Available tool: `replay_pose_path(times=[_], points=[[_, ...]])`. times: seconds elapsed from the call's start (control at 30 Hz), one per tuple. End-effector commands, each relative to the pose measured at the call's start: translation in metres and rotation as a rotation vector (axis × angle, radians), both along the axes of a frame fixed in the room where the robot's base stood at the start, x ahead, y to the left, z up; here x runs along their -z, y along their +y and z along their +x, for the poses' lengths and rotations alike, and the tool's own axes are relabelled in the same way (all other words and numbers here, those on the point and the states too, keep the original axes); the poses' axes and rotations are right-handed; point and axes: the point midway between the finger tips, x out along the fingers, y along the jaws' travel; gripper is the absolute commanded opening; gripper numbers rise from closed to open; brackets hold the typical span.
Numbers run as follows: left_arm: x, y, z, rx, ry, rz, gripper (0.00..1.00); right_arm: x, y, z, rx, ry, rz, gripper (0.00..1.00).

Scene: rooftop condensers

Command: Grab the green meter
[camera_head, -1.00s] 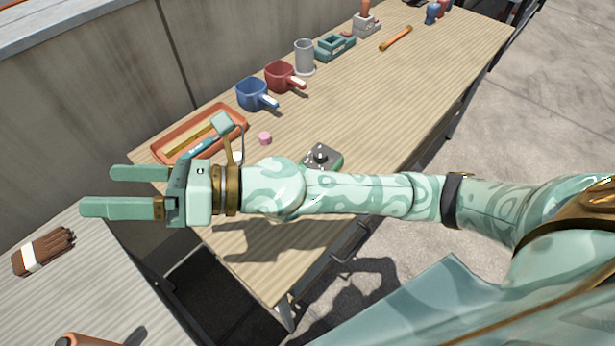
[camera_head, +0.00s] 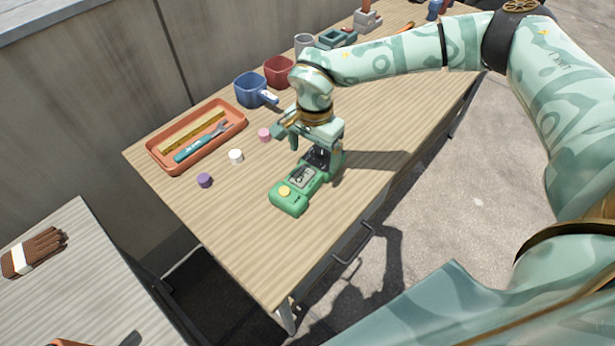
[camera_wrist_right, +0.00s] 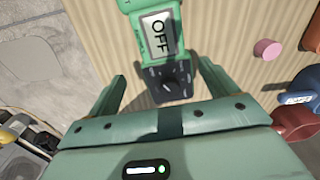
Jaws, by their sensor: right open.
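The green meter (camera_head: 290,196) lies on the wooden table (camera_head: 235,225). It has a yellow button, a grey display and a dark dial end. In the right wrist view the meter (camera_wrist_right: 157,30) shows a display reading "OFF", with its dark dial part between my fingers. My right gripper (camera_head: 317,160) is over the dial end of the meter, pointing down. Its fingers (camera_wrist_right: 160,88) are open, one on each side of the meter, with gaps visible. My left gripper is not in view.
An orange tray (camera_head: 154,149) holds a yellow ruler and a teal tool. Pink (camera_head: 264,135), white (camera_head: 236,156) and purple (camera_head: 204,180) small pieces lie nearby. Blue (camera_head: 249,90) and red (camera_head: 278,72) mugs stand behind. Front-left tabletop is clear.

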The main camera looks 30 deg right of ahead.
Motion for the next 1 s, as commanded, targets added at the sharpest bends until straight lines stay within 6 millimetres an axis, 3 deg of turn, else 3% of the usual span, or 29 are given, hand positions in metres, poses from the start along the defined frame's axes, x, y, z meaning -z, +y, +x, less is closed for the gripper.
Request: replay_pose_path(times=[0.1,0.33,0.6,0.83,0.87,1.0], points=[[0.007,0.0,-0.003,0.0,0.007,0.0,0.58,0.02,0.001,0.0,0.0,0.003,0.001,0.85],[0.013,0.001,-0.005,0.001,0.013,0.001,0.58,0.034,0.004,0.001,-0.001,0.001,0.003,0.85],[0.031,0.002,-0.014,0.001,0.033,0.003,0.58,0.077,0.009,0.002,0.0,0.003,0.002,0.85],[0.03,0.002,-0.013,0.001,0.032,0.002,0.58,0.076,0.01,0.002,0.0,-0.002,0.003,0.85],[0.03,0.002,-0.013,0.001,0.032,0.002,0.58,0.076,0.009,0.002,0.0,-0.002,0.003,0.8],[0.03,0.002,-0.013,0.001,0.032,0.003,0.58,0.076,0.009,0.002,0.0,-0.001,0.003,0.41]])
